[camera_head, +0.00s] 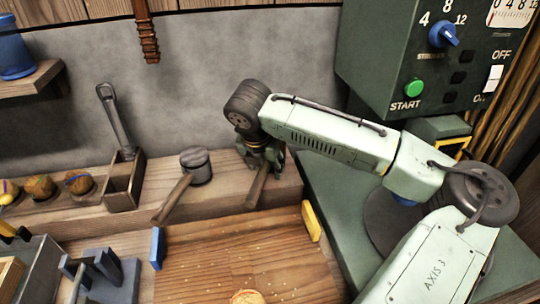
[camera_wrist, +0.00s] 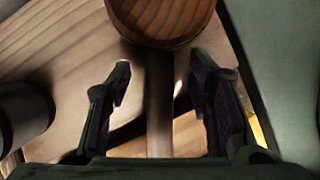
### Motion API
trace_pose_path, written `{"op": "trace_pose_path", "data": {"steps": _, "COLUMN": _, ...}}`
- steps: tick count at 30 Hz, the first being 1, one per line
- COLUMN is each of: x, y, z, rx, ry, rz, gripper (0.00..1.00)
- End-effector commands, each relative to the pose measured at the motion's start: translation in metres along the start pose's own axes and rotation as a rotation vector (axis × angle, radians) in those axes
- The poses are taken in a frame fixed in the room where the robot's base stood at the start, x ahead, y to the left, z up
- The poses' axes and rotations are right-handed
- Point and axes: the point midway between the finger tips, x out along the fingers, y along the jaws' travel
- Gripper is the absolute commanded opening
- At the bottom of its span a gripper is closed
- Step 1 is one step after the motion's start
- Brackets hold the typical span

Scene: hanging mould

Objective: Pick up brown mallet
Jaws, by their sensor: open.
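The brown mallet lies on the wooden ledge. In the head view only its handle (camera_head: 257,186) shows clearly, sticking out over the ledge's front edge; its head is hidden behind my gripper (camera_head: 262,158). In the wrist view the round wooden mallet head (camera_wrist: 165,20) is at the top, with the handle (camera_wrist: 159,105) running down from it. My gripper (camera_wrist: 160,76) is open, one finger on each side of the handle, with gaps showing between fingers and handle.
A grey-headed mallet (camera_head: 196,166) lies left of my gripper on the ledge. A wooden holder (camera_head: 123,186) with a grey tool stands further left. The wooden board (camera_head: 235,255) below has blue and yellow blocks at its edges. A green control box (camera_head: 425,60) stands right.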

Motion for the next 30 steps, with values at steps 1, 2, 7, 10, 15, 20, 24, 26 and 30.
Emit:
{"op": "trace_pose_path", "data": {"steps": 1, "x": 0.0013, "y": 0.0, "z": 0.0001, "rx": 0.0, "ry": 0.0, "rz": 0.0, "gripper": 0.47}}
{"op": "trace_pose_path", "data": {"steps": 2, "x": 0.0017, "y": 0.0001, "z": 0.0001, "rx": 0.001, "ry": 0.0, "rz": 0.001, "gripper": 0.47}}
{"op": "trace_pose_path", "data": {"steps": 7, "x": 0.0016, "y": 0.0001, "z": 0.0001, "rx": 0.001, "ry": 0.0, "rz": 0.001, "gripper": 0.46}}
{"op": "trace_pose_path", "data": {"steps": 10, "x": 0.0014, "y": 0.0001, "z": 0.0001, "rx": 0.001, "ry": 0.0, "rz": 0.0, "gripper": 0.39}}
{"op": "trace_pose_path", "data": {"steps": 15, "x": 0.0013, "y": 0.0001, "z": 0.0002, "rx": 0.0, "ry": -0.001, "rz": 0.0, "gripper": 0.28}}
{"op": "trace_pose_path", "data": {"steps": 20, "x": 0.0012, "y": 0.0001, "z": 0.0002, "rx": 0.0, "ry": -0.001, "rz": 0.0, "gripper": 0.17}}
{"op": "trace_pose_path", "data": {"steps": 24, "x": 0.0012, "y": 0.0001, "z": 0.0002, "rx": 0.0, "ry": -0.001, "rz": 0.0, "gripper": 0.08}}
{"op": "trace_pose_path", "data": {"steps": 26, "x": 0.0012, "y": 0.0001, "z": 0.0001, "rx": 0.0, "ry": -0.001, "rz": 0.0, "gripper": 0.04}}
{"op": "trace_pose_path", "data": {"steps": 30, "x": 0.0012, "y": 0.0001, "z": 0.0002, "rx": 0.0, "ry": -0.001, "rz": 0.0, "gripper": 0.0}}
